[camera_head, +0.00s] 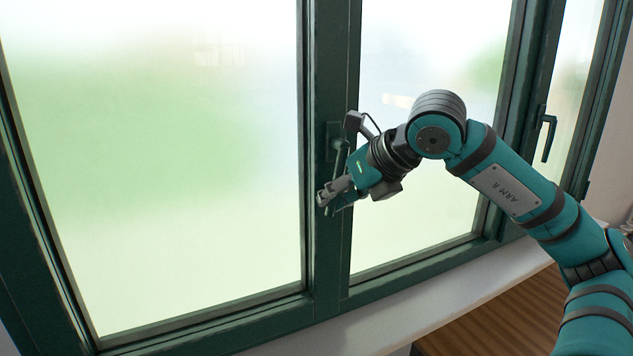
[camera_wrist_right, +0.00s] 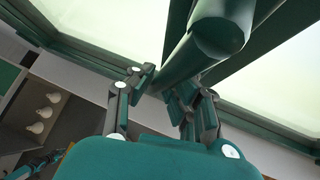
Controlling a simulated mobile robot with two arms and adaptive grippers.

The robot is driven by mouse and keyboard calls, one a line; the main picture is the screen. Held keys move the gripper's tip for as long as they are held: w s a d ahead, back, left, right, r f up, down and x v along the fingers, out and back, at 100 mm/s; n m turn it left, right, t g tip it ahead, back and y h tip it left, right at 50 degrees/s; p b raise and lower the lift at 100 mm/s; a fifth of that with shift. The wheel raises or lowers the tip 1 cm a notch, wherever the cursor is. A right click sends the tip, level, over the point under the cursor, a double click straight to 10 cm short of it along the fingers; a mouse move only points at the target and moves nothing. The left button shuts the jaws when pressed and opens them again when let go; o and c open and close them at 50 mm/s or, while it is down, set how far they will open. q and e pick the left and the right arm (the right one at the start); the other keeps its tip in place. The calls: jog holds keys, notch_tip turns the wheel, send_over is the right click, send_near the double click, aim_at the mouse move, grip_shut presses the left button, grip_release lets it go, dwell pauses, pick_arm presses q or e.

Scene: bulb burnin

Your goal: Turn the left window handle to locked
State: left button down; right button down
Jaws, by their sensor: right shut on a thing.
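The left window handle (camera_head: 340,160) is dark green and sits on the upright between the two panes in the head view. Its lever hangs down from its base plate, close to vertical. My right gripper (camera_head: 334,196) is at the lower end of the lever, shut on it, with the fingers partly hiding the end. In the right wrist view the handle (camera_wrist_right: 217,30) is a thick green bar slanting down between the fingers of my right gripper (camera_wrist_right: 160,88).
A second handle (camera_head: 549,136) hangs down on the window further right. A pale sill (camera_head: 450,293) runs below the windows, with a brown wooden surface (camera_head: 500,318) beneath it. The wrist view shows several white bulbs (camera_wrist_right: 42,113) on a grey unit at left.

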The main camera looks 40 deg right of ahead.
jog(key=shift+s+d+h+p, duration=0.1)
jog(key=shift+d+h+p, duration=0.3)
jog(key=shift+p, duration=0.05)
jog(key=shift+s+d+f+n+g+h+p, duration=0.1)
jog(key=shift+d+n+g+h+p, duration=0.2)
jog(key=shift+d+n+p, duration=0.1)
jog(key=c, duration=1.6)
grip_release()
jog(key=o, duration=0.3)
jog(key=shift+d, duration=0.2)
jog(key=shift+o, duration=0.2)
jog(key=v, duration=1.2)
